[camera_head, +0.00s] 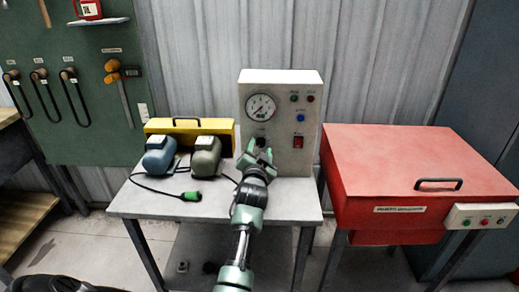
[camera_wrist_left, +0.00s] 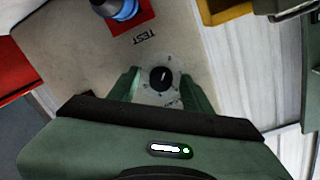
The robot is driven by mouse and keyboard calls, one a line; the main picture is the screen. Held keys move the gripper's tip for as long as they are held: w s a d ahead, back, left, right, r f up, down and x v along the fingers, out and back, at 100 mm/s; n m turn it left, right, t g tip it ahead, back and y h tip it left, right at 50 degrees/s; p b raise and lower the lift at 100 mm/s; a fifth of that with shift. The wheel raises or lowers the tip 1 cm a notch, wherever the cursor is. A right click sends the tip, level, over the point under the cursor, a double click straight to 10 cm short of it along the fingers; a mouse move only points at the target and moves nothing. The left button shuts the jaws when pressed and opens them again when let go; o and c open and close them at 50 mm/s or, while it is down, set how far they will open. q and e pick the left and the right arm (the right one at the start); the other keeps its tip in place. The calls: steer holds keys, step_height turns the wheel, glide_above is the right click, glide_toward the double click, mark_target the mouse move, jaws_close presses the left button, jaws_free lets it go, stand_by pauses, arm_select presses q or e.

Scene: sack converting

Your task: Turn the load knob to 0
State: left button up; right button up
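The load knob (camera_head: 261,142) is a small black round knob low on the front of the beige test panel (camera_head: 268,88), under a dial gauge (camera_head: 261,107). In the left wrist view the knob (camera_wrist_left: 162,79) shows a light pointer line on a pale round scale; the scale marks are too small to read. My left gripper (camera_head: 259,154) is in front of the knob. In the wrist view its two green fingers (camera_wrist_left: 161,92) stand open on either side of the knob, with a visible gap to it. My right gripper is not in view.
A blue motor (camera_head: 159,156), a green motor (camera_head: 206,156) and a yellow case (camera_head: 218,128) stand left on the grey table (camera_head: 140,202). A green-ended cable (camera_head: 191,196) lies there. A red cabinet (camera_head: 390,165) stands right.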

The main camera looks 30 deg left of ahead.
arm_select(q)
steer(key=shift+r, duration=0.1)
steer(key=v, duration=0.7)
steer(key=shift+s+d, duration=0.2)
steer(key=shift+s, duration=0.15)
